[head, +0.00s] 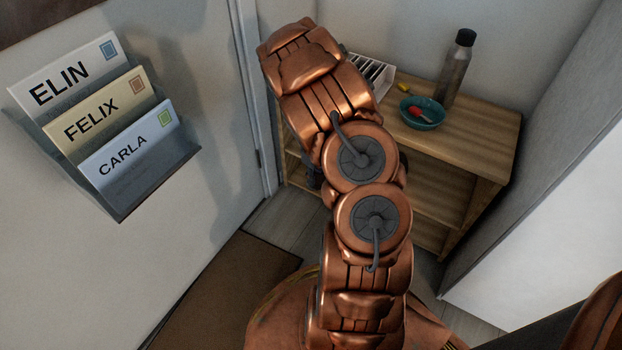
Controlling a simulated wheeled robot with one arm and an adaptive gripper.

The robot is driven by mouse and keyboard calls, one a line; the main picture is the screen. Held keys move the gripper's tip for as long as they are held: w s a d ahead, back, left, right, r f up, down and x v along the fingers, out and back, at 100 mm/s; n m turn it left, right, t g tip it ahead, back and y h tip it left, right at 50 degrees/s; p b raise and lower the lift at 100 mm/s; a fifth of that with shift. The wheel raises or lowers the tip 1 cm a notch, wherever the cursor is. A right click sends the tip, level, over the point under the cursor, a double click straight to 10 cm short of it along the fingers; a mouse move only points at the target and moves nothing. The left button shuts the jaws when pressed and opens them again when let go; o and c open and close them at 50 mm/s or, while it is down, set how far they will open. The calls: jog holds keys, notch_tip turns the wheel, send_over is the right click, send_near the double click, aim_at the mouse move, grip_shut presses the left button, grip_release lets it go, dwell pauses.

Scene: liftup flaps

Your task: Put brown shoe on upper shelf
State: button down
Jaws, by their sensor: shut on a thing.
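A wooden shelf unit (470,149) stands against the back wall, right of centre in the head view. Below its top board are shelf boards, and the part right of my arm shows a shelf level (438,203) that looks empty. My copper-coloured arm crosses the middle of the view and covers the left part of the unit. My gripper is hidden behind the arm. I cannot make out the brown shoe. A small dark shape shows at the arm's left edge in front of the shelves, too unclear to name.
On the unit's top stand a grey bottle (456,72), a teal bowl (422,118) with a red-handled item, a small yellow item (403,87) and a white slatted rack (370,72). A letter holder (150,180) hangs at left. A brown mat (225,282) lies on the floor. A wall closes the right.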

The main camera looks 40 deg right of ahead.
jog(key=shift+w+d+f, duration=0.1)
jog(key=shift+w+d, duration=0.15)
jog(key=shift+d, duration=0.5)
jog(key=shift+w+d, duration=0.2)
jog(key=shift+d, duration=0.55)
jog(key=shift+w+d+f, duration=0.1)
jog(key=shift+w+d, duration=0.15)
jog(key=shift+d, duration=0.5)
jog(key=shift+f, duration=0.5)
jog(key=c, duration=1)
grip_release()
jog(key=shift+o, duration=0.2)
notch_tip(320, 180, up, 12)
